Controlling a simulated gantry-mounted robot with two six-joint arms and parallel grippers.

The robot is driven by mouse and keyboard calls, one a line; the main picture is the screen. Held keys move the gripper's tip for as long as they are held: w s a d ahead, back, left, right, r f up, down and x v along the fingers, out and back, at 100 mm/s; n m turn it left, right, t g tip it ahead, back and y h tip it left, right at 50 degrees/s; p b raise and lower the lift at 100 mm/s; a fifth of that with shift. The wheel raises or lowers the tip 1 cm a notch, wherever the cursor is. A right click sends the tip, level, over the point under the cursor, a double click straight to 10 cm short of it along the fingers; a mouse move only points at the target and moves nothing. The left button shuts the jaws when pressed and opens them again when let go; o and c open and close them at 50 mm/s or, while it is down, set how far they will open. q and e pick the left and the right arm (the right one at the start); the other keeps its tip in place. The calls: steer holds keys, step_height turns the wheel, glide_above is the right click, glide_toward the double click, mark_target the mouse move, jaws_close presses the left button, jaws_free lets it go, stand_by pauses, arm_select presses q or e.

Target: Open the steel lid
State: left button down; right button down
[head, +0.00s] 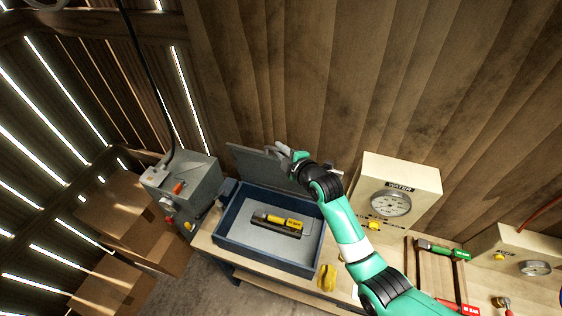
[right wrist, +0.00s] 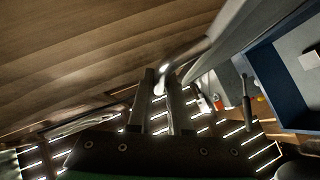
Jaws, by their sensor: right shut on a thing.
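The steel lid (head: 250,164) is a grey plate that stands raised at the back of a blue box (head: 219,238). The box is open and its inside shows. My right gripper (head: 284,152) is at the lid's upper edge, shut on its handle. In the right wrist view, the fingers (right wrist: 161,88) close on a shiny curved metal handle (right wrist: 205,42), which joins the lid's grey face (right wrist: 238,40). My left gripper is in neither view.
A yellow and black tool (head: 278,222) lies in the box. A grey switch box (head: 185,185) stands left of it, and a water gauge box (head: 405,178) stands right. A yellow object (head: 327,278) lies on the bench in front. Cardboard boxes (head: 120,213) are at left.

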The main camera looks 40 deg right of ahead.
steer(key=shift+w+d+r, duration=0.1)
steer(key=shift+w+d, duration=0.3)
steer(key=shift+d, duration=0.15)
steer(key=c, duration=0.8)
jaws_free()
steer(key=shift+c, duration=0.2)
steer(key=p+v, duration=0.2)
steer(key=v, duration=0.9)
steer(key=shift+s, duration=0.3)
steer(key=shift+a+r, duration=0.15)
